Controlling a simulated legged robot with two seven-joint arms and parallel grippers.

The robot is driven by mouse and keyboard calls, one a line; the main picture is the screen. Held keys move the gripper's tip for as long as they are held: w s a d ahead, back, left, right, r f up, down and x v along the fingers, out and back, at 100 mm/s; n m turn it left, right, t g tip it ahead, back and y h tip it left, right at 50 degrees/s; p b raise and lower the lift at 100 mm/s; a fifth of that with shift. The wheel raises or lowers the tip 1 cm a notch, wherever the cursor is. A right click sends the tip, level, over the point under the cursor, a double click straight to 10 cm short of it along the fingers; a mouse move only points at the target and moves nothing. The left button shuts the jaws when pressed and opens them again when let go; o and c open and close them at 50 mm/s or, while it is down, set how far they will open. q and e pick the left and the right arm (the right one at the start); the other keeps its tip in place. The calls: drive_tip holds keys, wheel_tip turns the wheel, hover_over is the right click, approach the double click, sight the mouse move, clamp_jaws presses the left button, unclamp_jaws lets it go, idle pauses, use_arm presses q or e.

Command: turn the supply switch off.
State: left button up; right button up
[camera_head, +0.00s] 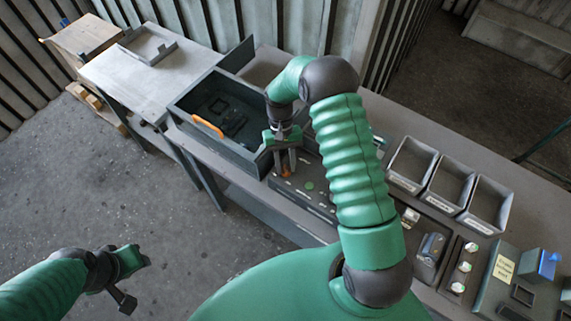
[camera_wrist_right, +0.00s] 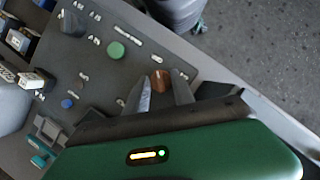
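A dark control panel (camera_wrist_right: 110,75) lies on the bench under my right gripper (camera_head: 287,168). My right gripper points down at the panel, its two fingers apart. In the right wrist view, a round orange-brown knob or button (camera_wrist_right: 160,79) shows between the fingertips (camera_wrist_right: 162,92); I cannot tell whether they touch it. A green button (camera_wrist_right: 115,50), a dark rotary knob (camera_wrist_right: 72,22) and a small blue button (camera_wrist_right: 66,103) are also on the panel. The labels are too small to read, so I cannot tell which control is the supply switch. My left gripper (camera_head: 128,280) hangs over the floor, away from the bench.
A dark open box (camera_head: 190,134) with an orange handle stands left of the panel. Several grey bins (camera_head: 447,186) stand on the bench to the right. A blue block (camera_head: 541,264) and more controls are at the far right. A grey table (camera_head: 140,85) is at the back left.

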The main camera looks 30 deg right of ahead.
drive_tip(key=o, duration=0.4)
drive_tip(key=shift+f, duration=0.15)
drive_tip(key=shift+w, duration=0.1)
drive_tip(key=b+v, duration=0.1)
drive_tip(key=v, duration=0.7)
drive_tip(key=b+v, duration=0.2)
drive_tip(key=v, duration=0.7)
drive_tip(key=shift+w+d+f, duration=0.15)
drive_tip(key=shift+w, duration=0.05)
